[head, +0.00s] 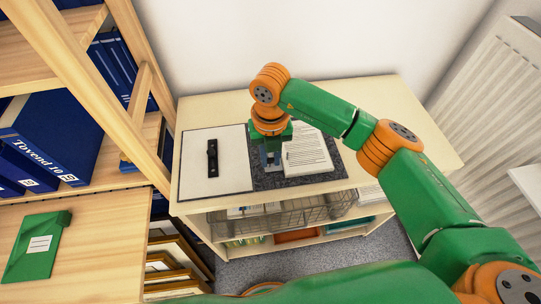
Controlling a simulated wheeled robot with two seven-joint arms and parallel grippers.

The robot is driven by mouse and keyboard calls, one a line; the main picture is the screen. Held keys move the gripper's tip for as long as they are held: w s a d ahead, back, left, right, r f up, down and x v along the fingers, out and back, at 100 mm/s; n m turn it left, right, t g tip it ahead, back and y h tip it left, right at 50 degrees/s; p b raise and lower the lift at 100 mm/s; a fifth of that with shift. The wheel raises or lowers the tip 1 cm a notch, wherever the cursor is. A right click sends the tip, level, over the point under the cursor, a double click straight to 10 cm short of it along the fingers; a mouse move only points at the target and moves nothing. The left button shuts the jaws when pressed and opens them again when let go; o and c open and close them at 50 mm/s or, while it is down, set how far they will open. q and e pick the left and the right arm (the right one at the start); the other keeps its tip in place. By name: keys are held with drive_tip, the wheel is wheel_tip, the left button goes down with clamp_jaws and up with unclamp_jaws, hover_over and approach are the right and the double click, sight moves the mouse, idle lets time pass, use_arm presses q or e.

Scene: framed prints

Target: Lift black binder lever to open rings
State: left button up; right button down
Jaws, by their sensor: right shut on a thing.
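An open binder lies flat on the light wooden cabinet top. Its marbled grey inside (297,180) is on the right, with a stack of printed sheets (308,152) on it. A white panel (203,182) with a black narrow piece (212,159) lies on the left. My right gripper (271,160) points down at the metal mechanism at the left edge of the sheets. It is shut on what appears to be the binder lever, which the gripper mostly hides. Whether the rings are open cannot be told. My left gripper is not in view.
A wooden shelf with blue binders (62,135) stands at the left. Wire baskets (285,217) sit below the cabinet top. A radiator (490,110) is at the right. The cabinet top's right side is clear.

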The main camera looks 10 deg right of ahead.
drive_tip(key=shift+w+g+b, duration=0.25)
drive_tip(key=shift+g+b, duration=0.15)
drive_tip(key=shift+w+g, duration=0.15)
drive_tip(key=shift+g, duration=0.15)
drive_tip(key=shift+r, duration=0.1)
drive_tip(key=c, duration=0.8)
unclamp_jaws()
drive_tip(key=shift+o, duration=0.2)
